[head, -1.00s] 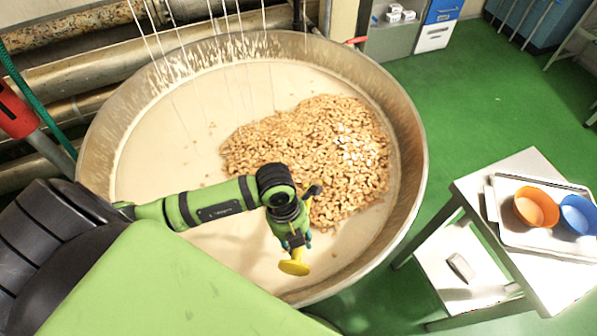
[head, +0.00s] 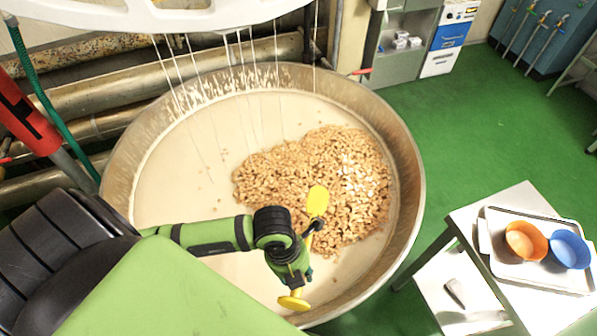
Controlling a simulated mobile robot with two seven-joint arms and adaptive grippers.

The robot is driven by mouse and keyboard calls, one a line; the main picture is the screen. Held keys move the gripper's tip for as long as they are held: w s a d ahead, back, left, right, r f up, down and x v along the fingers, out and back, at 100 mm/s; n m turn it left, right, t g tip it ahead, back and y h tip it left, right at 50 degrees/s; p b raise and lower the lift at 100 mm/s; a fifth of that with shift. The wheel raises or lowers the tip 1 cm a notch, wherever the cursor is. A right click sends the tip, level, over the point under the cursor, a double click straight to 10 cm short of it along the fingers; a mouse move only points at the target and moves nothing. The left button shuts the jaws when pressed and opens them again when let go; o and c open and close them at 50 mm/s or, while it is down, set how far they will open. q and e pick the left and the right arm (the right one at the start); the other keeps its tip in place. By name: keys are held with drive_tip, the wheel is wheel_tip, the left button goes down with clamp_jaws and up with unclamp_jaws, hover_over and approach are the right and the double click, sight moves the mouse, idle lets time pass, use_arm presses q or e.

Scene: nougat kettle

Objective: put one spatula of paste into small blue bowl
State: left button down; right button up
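The large round metal kettle (head: 412,190) holds smooth cream-coloured paste (head: 185,175), with a heap of nuts (head: 285,172) on its right side. My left gripper (head: 292,279) is over the kettle's near side. It appears shut on a yellow spatula; the spatula's rounded yellow end (head: 317,200) shows above the nuts, and another yellow end (head: 294,302) sticks out below the fingers. The middle of the spatula is hidden by the gripper. I see no clear paste on it. The small blue bowl (head: 569,250) is at the far right. My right gripper is not in view.
An orange bowl (head: 526,241) stands left of the blue bowl on a white tray (head: 497,262), on a small table (head: 460,217). A lower shelf (head: 430,290) holds a small grey object (head: 455,292). Green floor (head: 430,120) separates kettle and table. Thin strands hang above the kettle.

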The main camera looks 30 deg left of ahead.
use_arm(q)
drive_tip(key=shift+s+d+r+p, duration=0.1)
drive_tip(key=shift+s+r+p, duration=0.1)
drive_tip(key=shift+r+p, duration=0.25)
drive_tip(key=shift+s+r+p, duration=0.15)
drive_tip(key=shift+r+p, duration=0.05)
drive_tip(key=shift+r, duration=0.35)
drive_tip(key=shift+s+d+r+p, duration=0.15)
drive_tip(key=shift+s+r+p, duration=0.15)
drive_tip(key=shift+r+p, duration=0.25)
drive_tip(key=shift+s+d+r+p, duration=0.1)
drive_tip(key=shift+s+r+p, duration=0.2)
drive_tip(key=shift+r, duration=0.45)
drive_tip(key=shift+s+r+t, duration=0.1)
drive_tip(key=shift+r+t, duration=0.05)
drive_tip(key=shift+t, duration=0.15)
drive_tip(key=shift+s+d+r, duration=0.1)
drive_tip(key=shift+s+r, duration=0.1)
drive_tip(key=shift+r, duration=0.25)
drive_tip(key=shift+s+d+r, duration=0.1)
drive_tip(key=shift+s+r, duration=0.1)
drive_tip(key=shift+r, duration=0.2)
drive_tip(key=shift+w, duration=0.1)
